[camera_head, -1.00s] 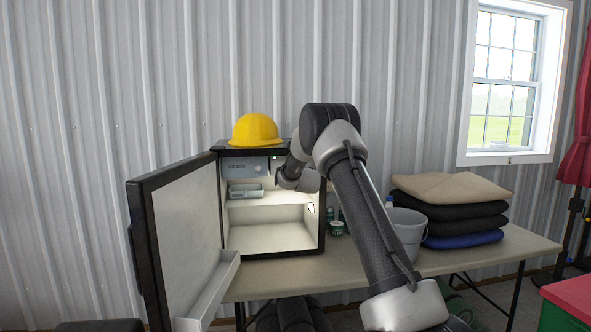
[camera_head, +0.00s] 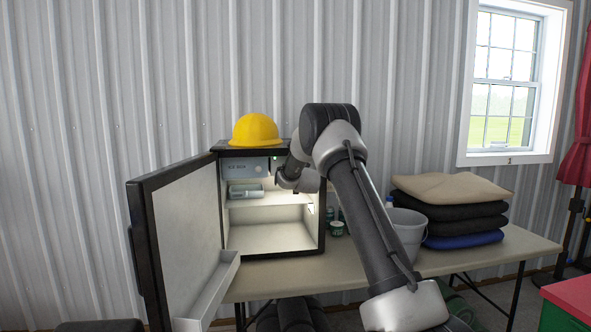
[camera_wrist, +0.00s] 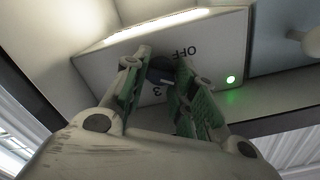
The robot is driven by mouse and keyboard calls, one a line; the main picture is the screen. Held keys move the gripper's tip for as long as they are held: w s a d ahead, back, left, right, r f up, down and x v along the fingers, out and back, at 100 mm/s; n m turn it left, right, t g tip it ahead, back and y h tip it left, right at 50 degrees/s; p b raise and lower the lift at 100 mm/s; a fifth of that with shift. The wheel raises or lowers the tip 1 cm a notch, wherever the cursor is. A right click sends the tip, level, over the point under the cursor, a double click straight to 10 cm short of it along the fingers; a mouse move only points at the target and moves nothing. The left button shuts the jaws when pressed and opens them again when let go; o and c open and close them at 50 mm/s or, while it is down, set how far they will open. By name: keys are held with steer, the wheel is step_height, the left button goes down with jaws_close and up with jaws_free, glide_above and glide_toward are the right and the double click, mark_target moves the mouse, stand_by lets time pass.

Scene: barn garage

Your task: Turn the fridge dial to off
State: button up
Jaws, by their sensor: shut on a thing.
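The fridge (camera_head: 315,228) stands on the table with its door (camera_head: 187,230) swung open to the left. The dial (camera_wrist: 162,70) is a dark knob on a pale control panel inside the fridge, seen in the wrist view. "OFF" shows beyond it and a "3" on the near side. My gripper (camera_wrist: 160,75) is shut on the dial, one finger at each side. The fingers hide much of the knob, so I cannot tell its exact setting. A green light (camera_wrist: 231,79) glows on the panel. In the head view my wrist hides the dial.
The ice box (camera_head: 245,168) and a small box (camera_head: 246,191) are inside the fridge. A yellow hard hat (camera_head: 256,130) rests on top. A bucket (camera_head: 408,228) and folded cushions (camera_head: 450,209) stand on the table (camera_head: 350,272) to the right.

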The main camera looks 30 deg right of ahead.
steer(key=n, duration=1)
steer(key=shift+a+f, duration=0.1)
steer(key=shift+f, duration=0.1)
steer(key=shift+n, duration=0.5)
steer(key=o, duration=1)
steer(key=shift+o, duration=0.2)
steer(key=shift+r, duration=0.1)
steer(key=shift+s, duration=0.1)
steer(key=v, duration=1.1)
steer(key=shift+s, duration=0.35)
steer(key=shift+a, duration=0.15)
